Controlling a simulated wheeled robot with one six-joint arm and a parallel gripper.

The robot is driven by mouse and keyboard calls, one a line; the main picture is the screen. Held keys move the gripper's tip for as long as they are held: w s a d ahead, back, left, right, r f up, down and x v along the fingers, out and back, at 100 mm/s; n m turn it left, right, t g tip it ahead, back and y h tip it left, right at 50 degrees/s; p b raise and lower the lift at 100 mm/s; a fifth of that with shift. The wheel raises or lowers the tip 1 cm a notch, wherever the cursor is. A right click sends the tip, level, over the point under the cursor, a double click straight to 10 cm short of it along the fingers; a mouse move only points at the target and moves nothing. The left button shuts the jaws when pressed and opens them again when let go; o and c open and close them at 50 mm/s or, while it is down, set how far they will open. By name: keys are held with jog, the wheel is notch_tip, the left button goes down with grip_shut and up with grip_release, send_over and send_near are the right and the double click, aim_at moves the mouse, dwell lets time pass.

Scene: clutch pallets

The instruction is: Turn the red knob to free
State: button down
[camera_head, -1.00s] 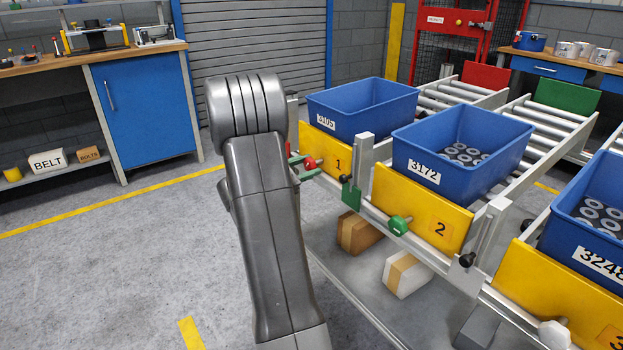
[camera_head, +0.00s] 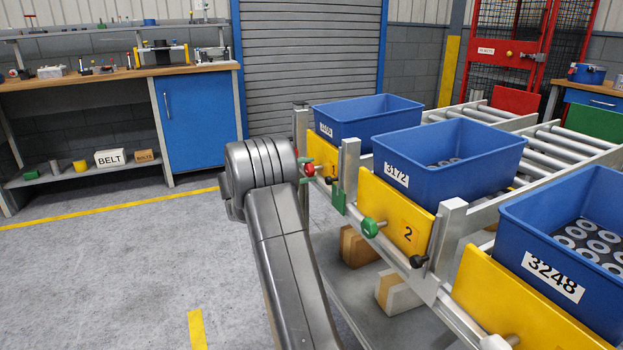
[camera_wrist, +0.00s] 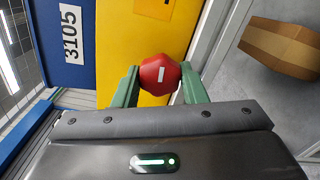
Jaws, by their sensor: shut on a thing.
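The red knob (camera_wrist: 160,75) is a faceted knob with a white bar mark, in front of the yellow plate (camera_wrist: 140,35) of the lane with bin 3105. In the wrist view my gripper (camera_wrist: 158,82) has its green fingers on either side of the knob, shut on it. In the head view the red knob (camera_head: 309,169) shows small at the left end of the rail, just right of my arm. My gripper is mostly hidden there behind my arm.
Blue bins 3172 (camera_head: 440,160) and 3248 (camera_head: 575,245) stand on the lanes to the right. A cardboard box (camera_wrist: 283,47) lies below. The floor at left is clear.

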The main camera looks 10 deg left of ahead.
jog(key=shift+m+b, duration=0.3)
jog(key=shift+m, duration=0.4)
jog(key=c, duration=0.9)
grip_release()
jog(key=p+v, duration=0.4)
jog(key=v, duration=0.9)
jog(key=shift+s+a, duration=0.25)
jog(key=shift+a, duration=0.1)
jog(key=b+x, duration=0.4)
jog(key=x, duration=1)
